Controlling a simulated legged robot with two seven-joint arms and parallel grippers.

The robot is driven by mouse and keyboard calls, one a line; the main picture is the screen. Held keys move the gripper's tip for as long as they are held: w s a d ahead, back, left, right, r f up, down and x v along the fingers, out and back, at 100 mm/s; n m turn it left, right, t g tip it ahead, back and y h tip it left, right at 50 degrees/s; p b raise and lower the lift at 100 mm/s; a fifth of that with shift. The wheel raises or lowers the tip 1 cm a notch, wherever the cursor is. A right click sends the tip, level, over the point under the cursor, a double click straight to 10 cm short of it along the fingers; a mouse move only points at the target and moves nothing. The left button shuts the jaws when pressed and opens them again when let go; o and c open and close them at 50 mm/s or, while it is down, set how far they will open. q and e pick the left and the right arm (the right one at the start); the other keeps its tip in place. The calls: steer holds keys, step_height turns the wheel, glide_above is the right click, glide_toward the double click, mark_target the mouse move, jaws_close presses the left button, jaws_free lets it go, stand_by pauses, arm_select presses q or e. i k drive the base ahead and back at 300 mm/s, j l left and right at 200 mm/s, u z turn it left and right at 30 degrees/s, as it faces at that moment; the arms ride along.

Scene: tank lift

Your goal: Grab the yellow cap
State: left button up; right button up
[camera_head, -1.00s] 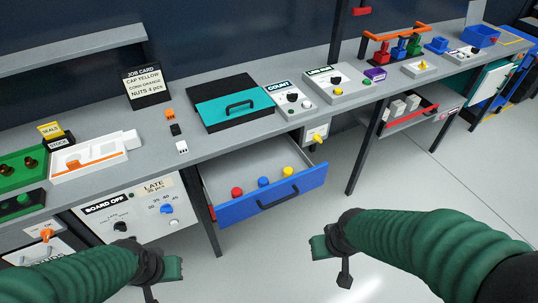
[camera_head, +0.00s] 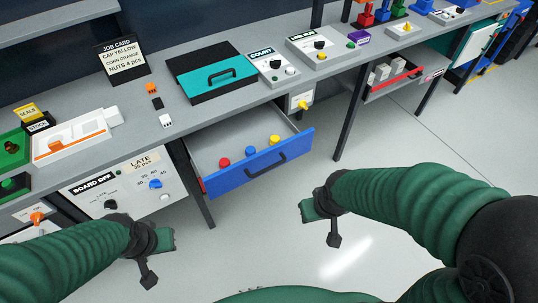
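The yellow cap (camera_head: 274,140) stands in the open blue-fronted drawer (camera_head: 215,152), at the right end of a row with a blue cap (camera_head: 250,151) and a red cap (camera_head: 225,162). My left gripper (camera_head: 156,255) is in front of the bench, below and left of the drawer, apart from the caps. My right gripper (camera_head: 320,219) is in front of the drawer and below it, also apart from the caps. Nothing shows in either gripper. The fingers are too small and angled to tell whether they are open.
The drawer front's black handle (camera_head: 267,165) faces me. A job card (camera_head: 122,58) reading "CAP YELLOW" stands on the bench. A teal-lidded black box (camera_head: 217,76) sits above the drawer. The bench leg (camera_head: 193,185) is left of the drawer. The floor in front is clear.

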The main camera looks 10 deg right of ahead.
mark_target(275, 139)
steer(key=i+l+u, duration=0.15)
steer(key=l, duration=0.35)
steer(key=i+l+u, duration=0.1)
steer(key=l, duration=0.4)
steer(key=i+l+u, duration=0.15)
steer(key=l, duration=0.4)
steer(key=i+l+u, duration=0.15)
steer(key=l, duration=0.4)
steer(key=i+l+u, duration=0.1)
steer(key=l, duration=0.45)
steer(key=i, duration=0.5)
